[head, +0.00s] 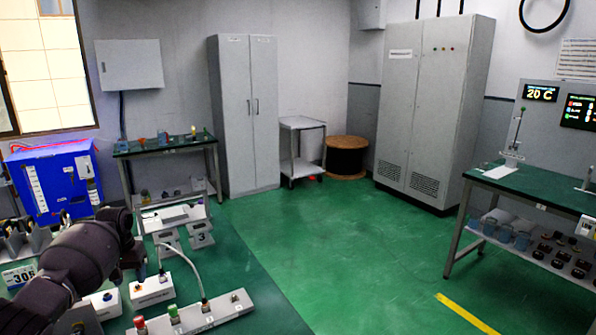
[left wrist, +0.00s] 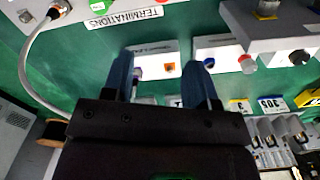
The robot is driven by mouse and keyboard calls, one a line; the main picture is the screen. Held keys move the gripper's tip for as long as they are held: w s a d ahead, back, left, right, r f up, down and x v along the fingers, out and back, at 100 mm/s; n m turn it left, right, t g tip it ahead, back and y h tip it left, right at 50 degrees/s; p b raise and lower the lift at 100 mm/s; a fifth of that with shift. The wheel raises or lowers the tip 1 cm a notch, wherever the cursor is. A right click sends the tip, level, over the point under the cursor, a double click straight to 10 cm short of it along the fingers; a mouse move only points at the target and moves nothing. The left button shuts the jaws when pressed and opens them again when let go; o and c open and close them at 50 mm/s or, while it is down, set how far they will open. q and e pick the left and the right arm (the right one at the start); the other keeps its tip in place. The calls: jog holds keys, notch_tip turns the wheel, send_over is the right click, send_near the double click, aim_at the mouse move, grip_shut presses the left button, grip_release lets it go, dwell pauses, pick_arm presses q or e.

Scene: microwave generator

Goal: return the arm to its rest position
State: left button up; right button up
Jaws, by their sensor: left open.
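My left arm (head: 80,262) comes in from the lower left of the head view and reaches over a green bench. My left gripper shows in the left wrist view (left wrist: 160,82) with two blue-grey fingers apart and nothing between them. It hangs over the bench, and small white boxes lie beyond the fingertips. In the head view the arm hides part of the bench, and the fingers are hard to make out. My right gripper is in neither view.
A terminations strip (head: 196,315) and a white box with a button (head: 152,291) are close to the arm. A blue cabinet (head: 52,183) stands behind. Another green bench (head: 535,187) is at the right. The green floor (head: 310,225) between is clear.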

pick_arm(q)
jog(key=w+d+r+m+t+y, duration=0.1)
jog(key=w+d+r+m+t, duration=0.3)
jog(key=w+r+t, duration=0.45)
jog(key=s+d+f+m+t+h, duration=0.1)
jog(key=s+d+f+t, duration=0.25)
jog(key=d, duration=0.25)
jog(key=s+d+f+m+t+h, duration=0.1)
jog(key=s+d+f+t, duration=0.1)
jog(key=s+d, duration=0.3)
jog(key=s+f+n, duration=0.1)
jog(key=s+f, duration=0.5)
jog(key=s, duration=0.7)
jog(key=s+d+f+g, duration=0.1)
jog(key=s+f, duration=0.6)
jog(key=s, duration=0.6)
jog(key=s+f+n+g+y, duration=0.1)
jog(key=s+f, duration=0.5)
jog(key=s, duration=0.7)
jog(key=shift+d+f+n, duration=0.2)
jog(key=shift+d+n, duration=0.05)
jog(key=shift+n, duration=0.05)
jog(key=shift+c, duration=0.4)
